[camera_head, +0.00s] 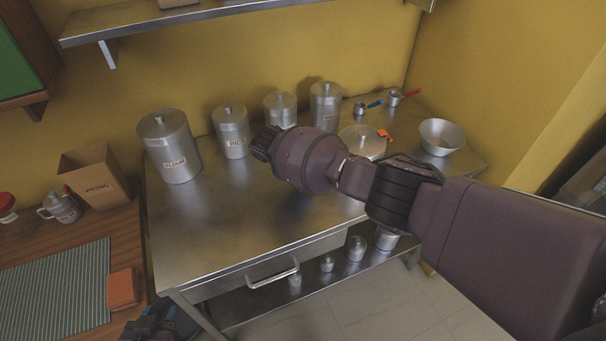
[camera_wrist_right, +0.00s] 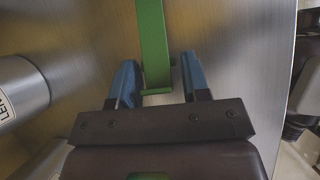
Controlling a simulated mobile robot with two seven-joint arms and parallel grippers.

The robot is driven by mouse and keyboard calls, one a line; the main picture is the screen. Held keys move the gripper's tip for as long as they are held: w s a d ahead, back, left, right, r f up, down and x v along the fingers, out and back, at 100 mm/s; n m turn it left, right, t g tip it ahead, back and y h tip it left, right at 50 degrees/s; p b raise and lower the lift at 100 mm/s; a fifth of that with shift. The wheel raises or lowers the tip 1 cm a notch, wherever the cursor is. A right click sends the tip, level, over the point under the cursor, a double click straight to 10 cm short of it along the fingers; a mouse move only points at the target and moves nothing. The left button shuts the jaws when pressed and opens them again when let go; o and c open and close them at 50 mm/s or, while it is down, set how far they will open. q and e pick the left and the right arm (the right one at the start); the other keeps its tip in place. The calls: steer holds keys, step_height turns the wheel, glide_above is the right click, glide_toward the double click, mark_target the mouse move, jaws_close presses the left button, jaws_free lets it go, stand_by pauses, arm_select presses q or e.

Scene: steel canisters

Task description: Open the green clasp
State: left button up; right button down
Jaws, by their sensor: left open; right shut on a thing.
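The green clasp (camera_wrist_right: 153,45) is a long flat green bar in the right wrist view, with a short green crosspiece at its lower end. My right gripper (camera_wrist_right: 160,80) has its blue fingers on either side of the clasp's lower end and is shut on it. A brushed metal surface lies behind the clasp. In the head view my right arm comes in from the right over the counter and hides the clasp; its fingers do not show there. My left gripper (camera_head: 165,323) is dark and low at the bottom left, by the counter's front corner, open.
A steel counter (camera_head: 200,240) carries a FLOUR canister (camera_head: 170,150), a RICE canister (camera_head: 231,135), two more canisters, a lidded pot (camera_head: 362,142) and a bowl (camera_head: 441,137). A canister marked LEN (camera_wrist_right: 20,95) stands close left of my right fingers. The counter's front left is clear.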

steer(key=c, duration=0.6)
jaws_free()
steer(key=shift+f, duration=0.15)
steer(key=shift+o, duration=0.2)
steer(key=p+v, duration=0.1)
steer(key=v, duration=1)
steer(key=shift+p, duration=0.4)
steer(key=shift+w+d, duration=0.1)
